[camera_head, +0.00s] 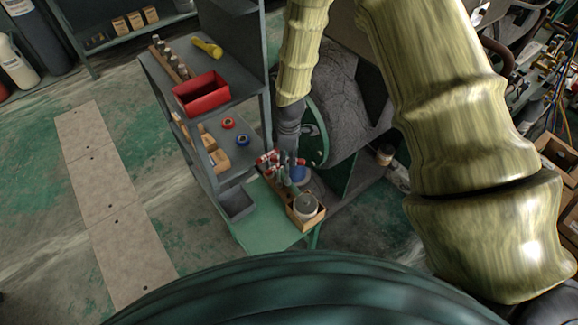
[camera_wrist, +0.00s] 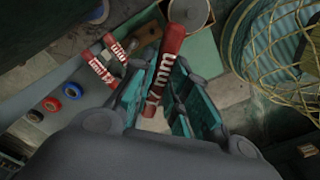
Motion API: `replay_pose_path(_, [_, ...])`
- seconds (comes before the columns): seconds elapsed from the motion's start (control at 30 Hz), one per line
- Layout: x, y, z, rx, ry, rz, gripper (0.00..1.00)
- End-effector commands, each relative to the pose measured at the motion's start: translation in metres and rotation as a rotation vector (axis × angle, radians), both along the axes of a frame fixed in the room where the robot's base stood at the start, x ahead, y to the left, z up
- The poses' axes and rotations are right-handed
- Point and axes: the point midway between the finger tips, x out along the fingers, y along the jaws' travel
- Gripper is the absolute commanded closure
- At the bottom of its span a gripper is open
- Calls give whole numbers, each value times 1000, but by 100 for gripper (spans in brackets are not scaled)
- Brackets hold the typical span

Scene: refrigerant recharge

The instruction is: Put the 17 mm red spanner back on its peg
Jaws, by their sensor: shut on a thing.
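In the wrist view, my gripper (camera_wrist: 158,92) is shut on the red spanner (camera_wrist: 166,62), whose white lettering reads 17 mm. The spanner stands between the teal finger pads, its far end reaching past the fingertips. Two other red-labelled spanners (camera_wrist: 101,71) (camera_wrist: 117,48) are close together to the left, apart from the held one. In the head view, my gripper (camera_head: 287,163) is low in front of the shelf, among small red and white pieces (camera_head: 268,158). I cannot tell which of these is the held spanner. No peg can be made out.
A wooden box (camera_head: 291,214) with a round white-topped can (camera_head: 305,206) stands on the green bench (camera_head: 262,222), just below my gripper. The grey shelf (camera_head: 205,165) is to the left, with a red bin (camera_head: 201,92). A rounded grey tank (camera_head: 345,115) is close on the right.

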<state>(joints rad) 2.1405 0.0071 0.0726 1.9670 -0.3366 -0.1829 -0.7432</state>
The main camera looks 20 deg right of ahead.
Motion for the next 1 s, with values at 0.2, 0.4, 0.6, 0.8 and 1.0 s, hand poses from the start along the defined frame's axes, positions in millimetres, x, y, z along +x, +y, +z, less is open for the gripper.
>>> replay_pose_path(0.2, [14,-5,-39,-1,-3,342,100])
replay_pose_path(0.4, [22,-8,-58,-4,-5,559,100])
replay_pose_path(0.6, [25,-9,-65,-5,-5,640,100])
replay_pose_path(0.8, [24,-9,-75,-5,-5,644,100])
replay_pose_path(1.0, [24,-9,-93,-6,-4,643,100])
